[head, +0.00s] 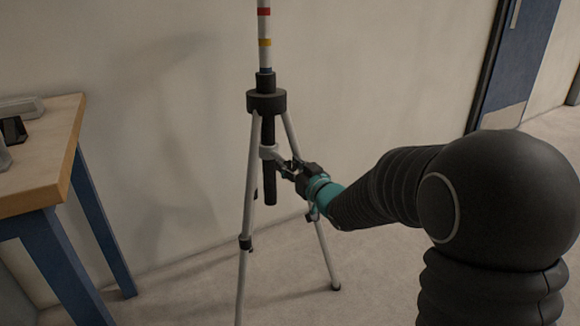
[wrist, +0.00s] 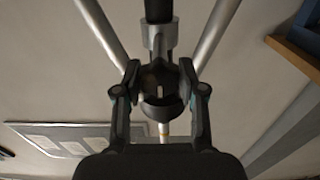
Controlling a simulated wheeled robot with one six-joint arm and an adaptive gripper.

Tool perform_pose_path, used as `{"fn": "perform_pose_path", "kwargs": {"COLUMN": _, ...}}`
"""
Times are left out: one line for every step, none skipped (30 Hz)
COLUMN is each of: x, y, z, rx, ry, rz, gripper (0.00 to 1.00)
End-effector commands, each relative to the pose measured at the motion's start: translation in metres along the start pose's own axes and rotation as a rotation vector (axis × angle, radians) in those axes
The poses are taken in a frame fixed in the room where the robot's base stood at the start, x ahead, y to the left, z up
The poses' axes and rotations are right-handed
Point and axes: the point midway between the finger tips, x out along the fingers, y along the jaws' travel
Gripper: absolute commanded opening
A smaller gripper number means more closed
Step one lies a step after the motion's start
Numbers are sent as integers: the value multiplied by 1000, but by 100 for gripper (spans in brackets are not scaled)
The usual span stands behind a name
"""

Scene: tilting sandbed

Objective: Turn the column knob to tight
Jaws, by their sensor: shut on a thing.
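My gripper (head: 287,168) reaches in from the right at the collar. In the wrist view, which looks upside down, my gripper (wrist: 160,75) has both fingers closed in just in front of the collar (wrist: 159,37). I cannot tell the knob's turn angle. The black column (wrist: 158,10) also shows there.
Tripod legs (head: 246,205) spread on both sides of my gripper. A striped pole (head: 264,35) rises from the hub. A wooden-topped table with blue legs (head: 62,160) stands at the left. A blue door (head: 520,60) is at the back right. Floor is clear around the tripod.

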Motion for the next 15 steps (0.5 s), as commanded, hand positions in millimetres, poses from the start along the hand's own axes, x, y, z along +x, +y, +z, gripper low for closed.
{"fn": "perform_pose_path", "kwargs": {"x": 0, "y": 0, "z": 0, "rx": 6, "ry": 0, "rz": -1, "gripper": 5}}
{"fn": "perform_pose_path", "kwargs": {"x": 0, "y": 0, "z": 0, "rx": 11, "ry": 0, "rz": -1, "gripper": 5}}
{"fn": "perform_pose_path", "kwargs": {"x": 0, "y": 0, "z": 0, "rx": 20, "ry": 0, "rz": -1, "gripper": 5}}
{"fn": "perform_pose_path", "kwargs": {"x": 0, "y": 0, "z": 0, "rx": 28, "ry": 0, "rz": -1, "gripper": 5}}
{"fn": "perform_pose_path", "kwargs": {"x": 0, "y": 0, "z": -1, "rx": 38, "ry": 0, "rz": -1, "gripper": 5}}
{"fn": "perform_pose_path", "kwargs": {"x": 0, "y": 0, "z": -1, "rx": 55, "ry": 0, "rz": -1, "gripper": 5}}
{"fn": "perform_pose_path", "kwargs": {"x": 0, "y": 0, "z": -1, "rx": 69, "ry": 0, "rz": -1, "gripper": 5}}
{"fn": "perform_pose_path", "kwargs": {"x": 0, "y": 0, "z": -1, "rx": 85, "ry": 0, "rz": -1, "gripper": 5}}
{"fn": "perform_pose_path", "kwargs": {"x": 0, "y": 0, "z": -1, "rx": 108, "ry": -1, "rz": -2, "gripper": 5}}
{"fn": "perform_pose_path", "kwargs": {"x": 0, "y": 0, "z": -1, "rx": 129, "ry": -1, "rz": -2, "gripper": 5}}
{"fn": "perform_pose_path", "kwargs": {"x": 0, "y": 0, "z": -1, "rx": 149, "ry": -1, "rz": -2, "gripper": 5}}
{"fn": "perform_pose_path", "kwargs": {"x": 0, "y": 0, "z": -1, "rx": 180, "ry": -1, "rz": -2, "gripper": 5}}
{"fn": "perform_pose_path", "kwargs": {"x": 0, "y": 0, "z": -1, "rx": 205, "ry": -2, "rz": -2, "gripper": 5}}
{"fn": "perform_pose_path", "kwargs": {"x": 0, "y": 0, "z": -1, "rx": 231, "ry": -2, "rz": -1, "gripper": 5}}
{"fn": "perform_pose_path", "kwargs": {"x": 0, "y": 0, "z": -1, "rx": 267, "ry": -2, "rz": -2, "gripper": 5}}
